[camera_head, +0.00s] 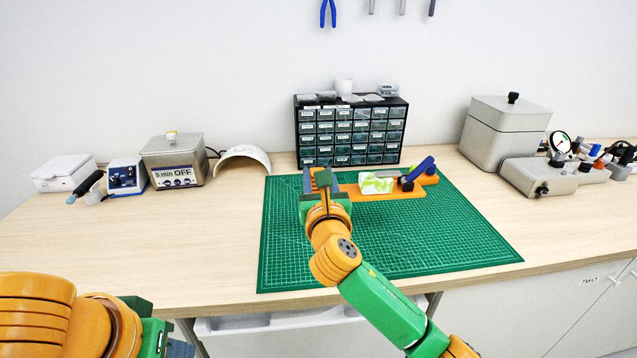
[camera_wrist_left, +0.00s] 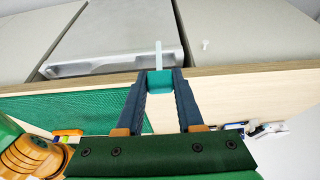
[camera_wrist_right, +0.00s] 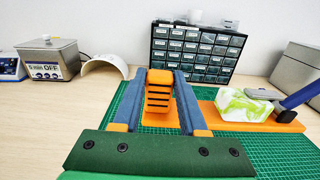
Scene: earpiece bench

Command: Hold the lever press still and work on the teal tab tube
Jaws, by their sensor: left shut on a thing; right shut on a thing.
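The lever press (camera_head: 385,192) lies on the far part of the green mat, with an orange base, a blue lever and a green-and-white block. It also shows in the right wrist view (camera_wrist_right: 290,126). My right gripper (camera_wrist_right: 158,85) is shut on a slotted orange upright (camera_wrist_right: 159,92) at its left end, which looks like part of the press. My left gripper (camera_wrist_left: 159,80) is shut on the teal tab tube (camera_wrist_left: 159,84), a teal block with a pale translucent stem pointing away from the fingers. In the head view the left fingertips and tube are out of frame.
The green mat (camera_head: 420,250) is mostly bare in front. A drawer cabinet (camera_head: 350,133) stands behind the press. A heated bath (camera_head: 173,160) and a white arch (camera_head: 243,158) stand left. A grey lidded box (camera_head: 500,133) and small instruments stand right. Cupboards lie below the table edge.

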